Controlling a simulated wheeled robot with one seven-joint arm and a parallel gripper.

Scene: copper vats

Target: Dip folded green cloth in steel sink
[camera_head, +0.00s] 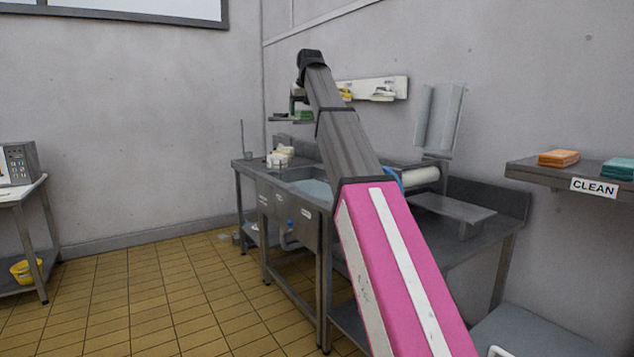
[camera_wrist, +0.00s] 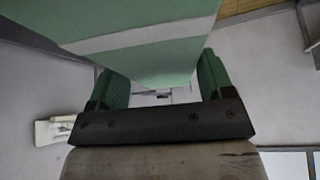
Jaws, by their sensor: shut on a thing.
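The folded green cloth (camera_wrist: 150,55), with a pale grey band, fills the upper middle of the wrist view. My gripper (camera_wrist: 163,75) is shut on it, with a green-padded finger at either side. In the head view, my gripper (camera_head: 297,103) is small and partly hidden by my arm, high near the back wall. A bit of green shows beside it. The steel sink (camera_head: 285,177) is set in a metal counter and holds bluish water. The gripper and cloth are above the counter, apart from the water. My arm hides part of the sink.
White items (camera_head: 281,157) stand at the sink's far left. A wall rail (camera_head: 400,85) is behind my arm. A shelf marked CLEAN (camera_head: 540,176) at right holds an orange folded cloth (camera_head: 558,157) and a teal one (camera_head: 618,168). The tiled floor at left is mostly clear.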

